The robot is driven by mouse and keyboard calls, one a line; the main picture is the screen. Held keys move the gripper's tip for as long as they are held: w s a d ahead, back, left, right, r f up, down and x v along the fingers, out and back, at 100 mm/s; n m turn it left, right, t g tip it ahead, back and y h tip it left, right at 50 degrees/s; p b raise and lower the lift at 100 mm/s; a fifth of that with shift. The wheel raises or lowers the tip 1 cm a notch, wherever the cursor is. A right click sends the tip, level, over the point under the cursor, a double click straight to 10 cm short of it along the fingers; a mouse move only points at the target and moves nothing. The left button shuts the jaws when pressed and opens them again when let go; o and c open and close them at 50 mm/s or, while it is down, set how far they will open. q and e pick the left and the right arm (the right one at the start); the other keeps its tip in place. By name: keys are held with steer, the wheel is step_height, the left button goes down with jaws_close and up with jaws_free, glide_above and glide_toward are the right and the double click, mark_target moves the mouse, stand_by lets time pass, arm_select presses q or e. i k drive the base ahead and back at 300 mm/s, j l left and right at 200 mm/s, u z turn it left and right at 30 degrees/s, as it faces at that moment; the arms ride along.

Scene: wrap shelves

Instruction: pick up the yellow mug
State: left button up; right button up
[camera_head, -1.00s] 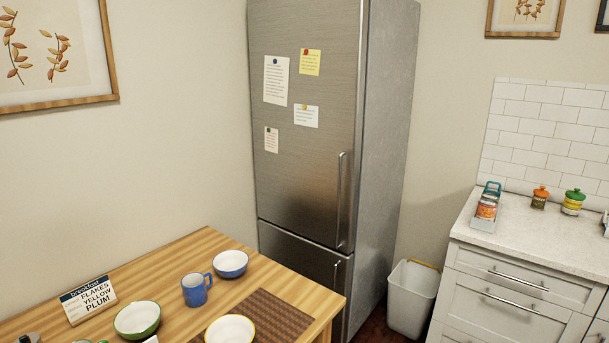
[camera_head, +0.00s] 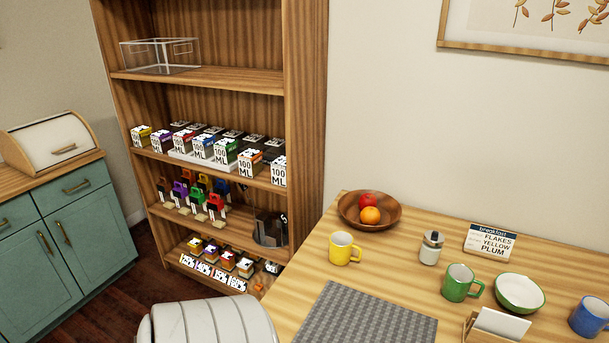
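The yellow mug (camera_head: 343,248) stands upright on the wooden table (camera_head: 390,267), near its left edge. Its handle points to the right. It stands in front of the wooden fruit bowl (camera_head: 352,217) and behind the grey woven placemat (camera_head: 366,318), apart from both. Neither of my grippers shows in the head view.
A lidded jar (camera_head: 431,249) stands to the mug's right. Further right are a green mug (camera_head: 461,283), a green-rimmed bowl (camera_head: 519,293), a blue mug (camera_head: 590,316) and a breakfast sign (camera_head: 490,241). A stocked shelf (camera_head: 304,130) stands behind the table. A pale rounded object (camera_head: 208,322) is at the lower left.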

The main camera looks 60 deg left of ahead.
mark_target(341, 242)
steer(key=u, duration=1.8)
